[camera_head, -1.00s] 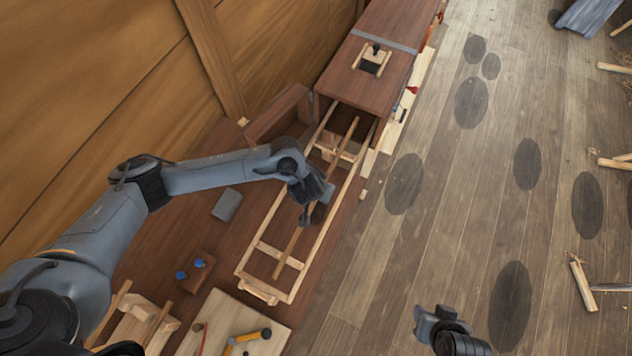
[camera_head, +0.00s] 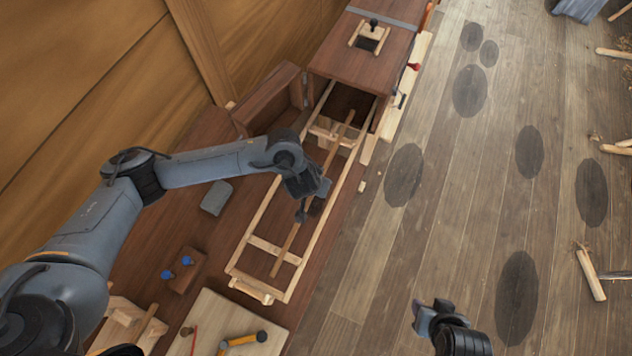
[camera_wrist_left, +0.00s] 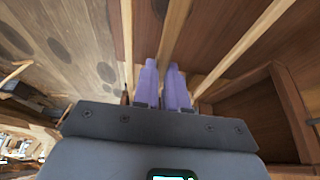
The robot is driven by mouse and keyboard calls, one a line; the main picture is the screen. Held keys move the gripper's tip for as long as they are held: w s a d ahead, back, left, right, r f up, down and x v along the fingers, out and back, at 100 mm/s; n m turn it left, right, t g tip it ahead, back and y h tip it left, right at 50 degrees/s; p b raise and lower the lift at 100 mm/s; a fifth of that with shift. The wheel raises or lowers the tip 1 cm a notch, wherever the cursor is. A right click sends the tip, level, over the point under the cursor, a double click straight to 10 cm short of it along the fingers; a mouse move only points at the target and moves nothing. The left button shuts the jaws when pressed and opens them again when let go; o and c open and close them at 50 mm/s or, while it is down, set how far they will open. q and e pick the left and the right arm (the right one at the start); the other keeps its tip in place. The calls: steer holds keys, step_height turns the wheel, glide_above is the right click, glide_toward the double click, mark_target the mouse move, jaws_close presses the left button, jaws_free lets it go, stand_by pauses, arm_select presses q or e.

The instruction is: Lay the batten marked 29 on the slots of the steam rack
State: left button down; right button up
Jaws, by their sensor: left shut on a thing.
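A long thin brown batten (camera_head: 287,250) lies lengthwise over the pale wooden steam rack (camera_head: 237,257), roughly along its middle. Its far end is near the mouth of the steam box. No number is readable on it. My left gripper (camera_head: 302,212) is shut on the batten about midway along. In the left wrist view the batten (camera_wrist_left: 176,28) runs away from the two purple fingers of my left gripper (camera_wrist_left: 163,85). I cannot tell whether the batten touches the slots. My right gripper (camera_head: 420,315) hangs over the floor, apart from the rack; its jaws are unclear.
The red-brown steam box (camera_head: 345,65) stands behind the rack, its door (camera_head: 270,100) swung open to the left. A grey block (camera_head: 216,198), a block with blue knobs (camera_head: 186,270) and a pale board with tools (camera_head: 215,312) lie on the bench.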

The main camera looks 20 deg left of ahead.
arm_select(q)
steer(key=shift+f+b, duration=0.55)
steer(key=shift+f, duration=0.3)
steer(key=shift+f+b, duration=0.6)
steer(key=shift+f, duration=1.05)
steer(key=c, duration=1.1)
jaws_free()
